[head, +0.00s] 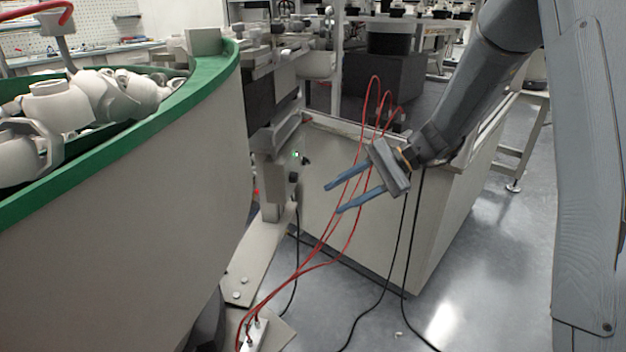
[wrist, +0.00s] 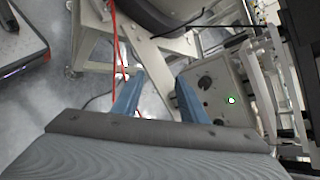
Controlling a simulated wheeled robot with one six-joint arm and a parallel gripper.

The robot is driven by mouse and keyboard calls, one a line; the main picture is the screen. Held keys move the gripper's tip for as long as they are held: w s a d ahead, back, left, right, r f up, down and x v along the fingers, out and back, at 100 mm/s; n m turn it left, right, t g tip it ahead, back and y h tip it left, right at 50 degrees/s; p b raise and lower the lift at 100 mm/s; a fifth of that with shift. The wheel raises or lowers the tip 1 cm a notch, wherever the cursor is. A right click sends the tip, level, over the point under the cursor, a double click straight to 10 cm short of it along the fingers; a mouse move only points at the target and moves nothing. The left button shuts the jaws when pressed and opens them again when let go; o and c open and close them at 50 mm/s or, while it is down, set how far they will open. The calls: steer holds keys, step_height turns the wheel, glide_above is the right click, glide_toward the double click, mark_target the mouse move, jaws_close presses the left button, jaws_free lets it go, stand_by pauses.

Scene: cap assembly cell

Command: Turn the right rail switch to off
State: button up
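My gripper (head: 332,199) is open, its two blue-grey fingers apart and pointing left in the head view. It also shows in the wrist view (wrist: 160,80), with nothing held between the fingers. A grey control panel (wrist: 213,72) lies to the right of the fingertips in the wrist view. It carries a black knob (wrist: 205,83), a lit green lamp (wrist: 231,100) and another dark knob near its lower edge. In the head view the lamp (head: 295,154) and a small dark knob (head: 306,161) show left of the gripper, apart from it. I cannot read which way the knobs are turned.
Thin red hoses (head: 362,180) loop close around the gripper and run down to a fitting. A green-rimmed bowl (head: 205,85) with white parts fills the left. A pale cabinet (head: 350,225) stands behind the gripper. Floor (head: 470,290) at lower right is clear.

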steer(key=w+a+f+m+t+y+b, duration=0.1)
steer(key=w+f+m+t+y+b, duration=0.2)
steer(key=w, duration=0.7)
steer(key=t+y+b, duration=0.1)
steer(key=y+b, duration=0.2)
glide_toward(305, 162)
steer(key=w+a, duration=0.2)
steer(key=a, duration=0.5)
steer(key=shift+a+f, duration=0.2)
jaws_close()
